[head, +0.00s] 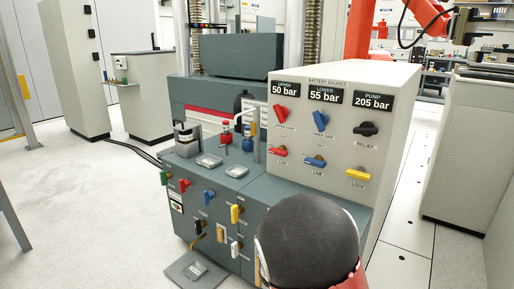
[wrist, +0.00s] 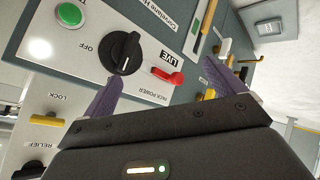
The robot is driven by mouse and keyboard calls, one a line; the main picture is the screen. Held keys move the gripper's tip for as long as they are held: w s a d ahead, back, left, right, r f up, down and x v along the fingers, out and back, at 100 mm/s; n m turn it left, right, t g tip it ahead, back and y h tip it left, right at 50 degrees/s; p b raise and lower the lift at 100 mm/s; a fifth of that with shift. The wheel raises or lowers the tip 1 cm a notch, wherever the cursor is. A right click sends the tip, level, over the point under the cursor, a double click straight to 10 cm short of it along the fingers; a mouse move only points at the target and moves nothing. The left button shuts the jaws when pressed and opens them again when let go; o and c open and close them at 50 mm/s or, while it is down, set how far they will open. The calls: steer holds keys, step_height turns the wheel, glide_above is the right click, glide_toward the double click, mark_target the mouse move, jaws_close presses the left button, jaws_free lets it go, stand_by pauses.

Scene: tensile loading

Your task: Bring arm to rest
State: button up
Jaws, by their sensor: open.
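My gripper (wrist: 163,75) shows in the wrist view with its two purple fingers spread wide and nothing between them. Behind the gap lies a light panel (wrist: 185,48) with a black rotary knob (wrist: 125,52) by the word OFF and a red lever (wrist: 168,76) by the word LIVE. I cannot tell how far the fingertips are from the panel, or whether they touch it. In the head view, a dark rounded part (head: 308,235) of what looks like my arm fills the bottom centre. The gripper itself is hidden there.
A gauge cabinet (head: 405,100) carries red, blue, black and yellow levers. A grey lower console (head: 225,185) has several levers on its front. A yellow LOCK lever (wrist: 47,120) and a green button (wrist: 69,14) sit near the gripper. Open floor (head: 80,210) lies left.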

steer(key=s+r+m+g+y, duration=0.1)
steer(key=s+r+m+y, duration=0.1)
steer(key=s+r+y, duration=0.5)
steer(key=s+d+r+m+g+h, duration=0.1)
steer(key=s+d+r, duration=0.1)
steer(key=s+r, duration=0.2)
steer(key=s+d+r+m+g+h, duration=0.1)
steer(key=s+d+r+h, duration=0.1)
steer(key=s, duration=0.9)
steer(key=s+d+r+g+h, duration=0.1)
steer(key=s+d+r, duration=0.2)
steer(key=s+r, duration=0.2)
steer(key=s, duration=0.3)
steer(key=shift+r+m, duration=0.35)
steer(key=shift+m, duration=0.05)
